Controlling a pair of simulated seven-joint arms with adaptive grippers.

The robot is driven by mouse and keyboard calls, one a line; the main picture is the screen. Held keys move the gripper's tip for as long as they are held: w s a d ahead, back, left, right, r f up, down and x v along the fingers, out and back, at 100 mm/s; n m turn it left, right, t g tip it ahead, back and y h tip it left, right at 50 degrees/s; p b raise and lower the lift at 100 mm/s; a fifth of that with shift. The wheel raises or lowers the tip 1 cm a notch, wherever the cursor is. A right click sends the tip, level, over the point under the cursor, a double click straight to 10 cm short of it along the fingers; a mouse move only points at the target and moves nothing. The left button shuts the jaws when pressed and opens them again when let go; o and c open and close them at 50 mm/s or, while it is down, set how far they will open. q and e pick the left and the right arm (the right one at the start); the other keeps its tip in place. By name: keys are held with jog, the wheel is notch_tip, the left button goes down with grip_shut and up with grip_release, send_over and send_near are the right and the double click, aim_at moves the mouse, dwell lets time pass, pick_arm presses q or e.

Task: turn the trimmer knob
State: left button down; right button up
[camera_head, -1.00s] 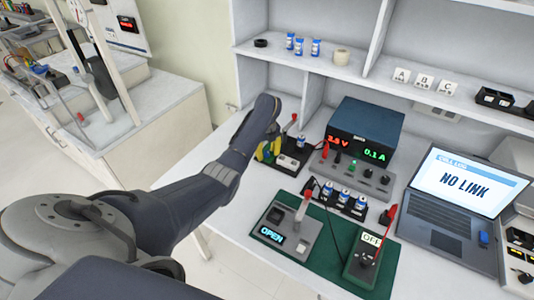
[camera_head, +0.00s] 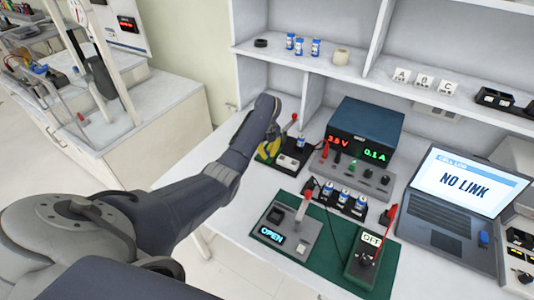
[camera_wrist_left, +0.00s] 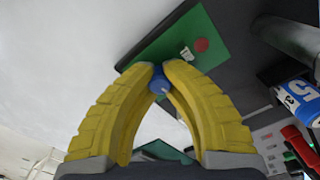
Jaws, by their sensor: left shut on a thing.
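The blue trimmer knob (camera_wrist_left: 159,82) sits between the yellow fingertips in the left wrist view. It is on a green board (camera_wrist_left: 150,45) that also carries a red round part and a small white label. My left gripper (camera_wrist_left: 160,72) is shut on the knob. In the head view my left gripper (camera_head: 270,149) is at the back left of the bench, beside a small black unit with a red-tipped lever (camera_head: 290,128). There the knob is hidden by the fingers and wrist. My right gripper is not in view.
A power supply (camera_head: 362,135) reading about 3.8 V and 0.1 A stands right of the gripper. Several blue-and-white cells (camera_head: 344,198) stand in front. A laptop (camera_head: 463,195) shows NO LINK. A lever unit (camera_head: 285,230) reads OPEN. Shelves (camera_head: 350,70) rise behind.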

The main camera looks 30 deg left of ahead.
aim_at(267, 152)
pick_arm(q)
jog(key=shift+m, duration=0.6)
jog(key=c, duration=1.2)
grip_release()
notch_tip(267, 152, up, 12)
